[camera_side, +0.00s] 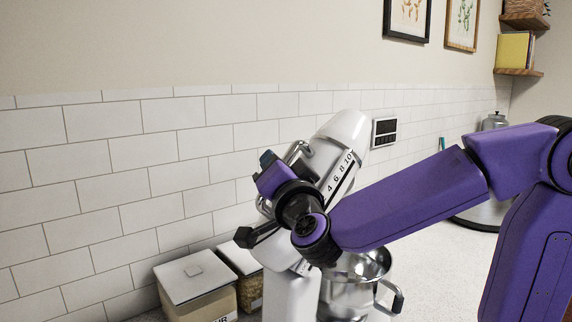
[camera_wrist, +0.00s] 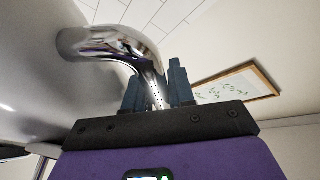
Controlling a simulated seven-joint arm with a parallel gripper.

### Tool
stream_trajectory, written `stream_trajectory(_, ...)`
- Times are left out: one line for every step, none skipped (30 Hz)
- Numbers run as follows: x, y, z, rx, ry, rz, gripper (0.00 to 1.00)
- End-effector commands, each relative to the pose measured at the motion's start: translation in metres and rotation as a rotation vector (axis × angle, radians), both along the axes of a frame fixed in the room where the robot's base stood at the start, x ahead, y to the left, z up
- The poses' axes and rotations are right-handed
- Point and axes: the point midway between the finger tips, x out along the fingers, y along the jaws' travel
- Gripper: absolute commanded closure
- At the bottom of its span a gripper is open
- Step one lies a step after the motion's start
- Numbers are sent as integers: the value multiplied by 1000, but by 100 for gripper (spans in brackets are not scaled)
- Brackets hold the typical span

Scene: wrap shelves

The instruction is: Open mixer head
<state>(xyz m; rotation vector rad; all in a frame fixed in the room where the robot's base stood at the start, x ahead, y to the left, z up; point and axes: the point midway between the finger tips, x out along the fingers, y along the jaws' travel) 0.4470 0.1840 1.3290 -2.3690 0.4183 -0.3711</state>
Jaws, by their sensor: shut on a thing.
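The white mixer shows in the side view. Its head (camera_side: 345,130) is tilted up, with its rounded end pointing up and to the right and a number scale along its side. A chrome handle (camera_side: 302,150) curves out of the head. In the wrist view the handle (camera_wrist: 110,40) bends down between my fingers. My gripper (camera_wrist: 156,88) is shut on this handle. In the side view my gripper (camera_side: 267,158) is at the left of the head, and my wrist hides part of the mixer. The steel bowl (camera_side: 350,280) stands below the head.
Two lidded containers (camera_side: 195,278) stand left of the mixer against the tiled wall (camera_side: 140,150). A dark wall panel (camera_side: 384,132) is behind the head. A steel pot-like vessel (camera_side: 480,210) stands at the right, partly behind my arm. Some white counter (camera_side: 425,250) is clear.

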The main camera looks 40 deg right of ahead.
Motion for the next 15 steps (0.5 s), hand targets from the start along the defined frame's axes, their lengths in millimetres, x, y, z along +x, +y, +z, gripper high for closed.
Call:
stream_trajectory(0, 4, -1, -21, 0, 3, 100)
stream_trajectory(0, 6, -1, -31, 0, 3, 100)
stream_trajectory(0, 8, -1, -46, 0, 3, 100)
stream_trajectory(0, 10, -2, -56, 0, 2, 100)
stream_trajectory(0, 11, -2, -66, -1, 2, 100)
stream_trajectory(0, 13, -2, -79, 1, 3, 100)
stream_trajectory(0, 15, -3, -88, 0, 3, 100)
stream_trajectory(0, 16, -3, -95, 0, 4, 100)
stream_trajectory(0, 17, -3, -104, -1, 3, 100)
stream_trajectory(0, 18, -3, -110, 0, 3, 100)
stream_trajectory(0, 19, -4, -116, 0, 2, 100)
stream_trajectory(0, 20, -4, -123, -1, 2, 100)
stream_trajectory(0, 21, -4, -127, 0, 2, 100)
stream_trajectory(0, 21, -5, -132, -1, 2, 100)
stream_trajectory(0, 22, -5, -137, 0, 1, 100)
